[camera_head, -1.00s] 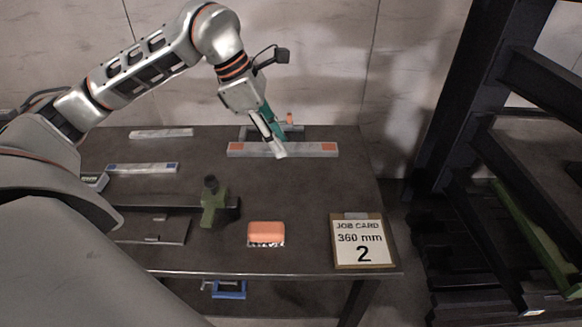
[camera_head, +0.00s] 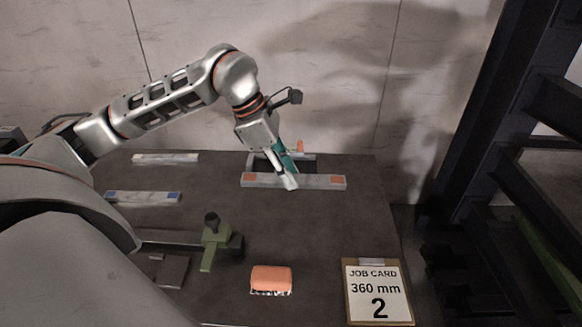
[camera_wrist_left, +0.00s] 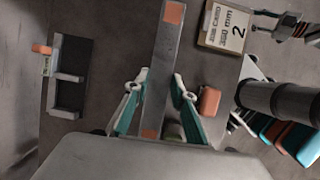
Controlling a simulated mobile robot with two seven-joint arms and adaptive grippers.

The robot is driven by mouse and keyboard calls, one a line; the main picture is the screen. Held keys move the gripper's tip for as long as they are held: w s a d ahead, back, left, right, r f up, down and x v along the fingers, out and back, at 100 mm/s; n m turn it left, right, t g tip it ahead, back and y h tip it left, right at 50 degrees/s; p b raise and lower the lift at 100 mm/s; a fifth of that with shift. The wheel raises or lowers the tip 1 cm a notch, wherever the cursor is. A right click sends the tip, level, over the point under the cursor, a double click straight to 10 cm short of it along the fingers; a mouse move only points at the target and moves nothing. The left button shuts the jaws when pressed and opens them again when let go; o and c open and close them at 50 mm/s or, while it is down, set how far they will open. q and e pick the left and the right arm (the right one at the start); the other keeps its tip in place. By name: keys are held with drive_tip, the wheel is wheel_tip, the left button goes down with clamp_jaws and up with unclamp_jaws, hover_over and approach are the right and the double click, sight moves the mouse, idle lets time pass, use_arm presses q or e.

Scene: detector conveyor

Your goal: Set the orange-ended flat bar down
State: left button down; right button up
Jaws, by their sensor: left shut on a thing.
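The flat grey bar with orange ends (camera_head: 314,182) lies crosswise near the back of the dark table (camera_head: 340,225). My left gripper (camera_head: 288,184) comes down from above and is shut on it near its middle. In the left wrist view the bar (camera_wrist_left: 163,68) runs lengthwise between the two fingers of my left gripper (camera_wrist_left: 156,88). I cannot tell whether its underside touches the table.
A dark frame with an orange piece (camera_head: 300,147) stands just behind the bar. A green clamp-like fixture (camera_head: 212,245), an orange block (camera_head: 271,279) and the job card (camera_head: 378,291) are nearer.

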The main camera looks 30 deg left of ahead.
sight(263, 178)
use_arm(q)
wheel_tip(263, 178, down, 15)
drive_tip(key=shift+w+r, duration=0.1)
idle(0.6)
drive_tip(key=c, duration=2.1)
unclamp_jaws()
drive_tip(key=shift+f, duration=0.25)
drive_tip(key=o, duration=0.4)
drive_tip(key=shift+r, duration=0.1)
drive_tip(key=v, duration=1.2)
drive_tip(key=shift+b, duration=0.4)
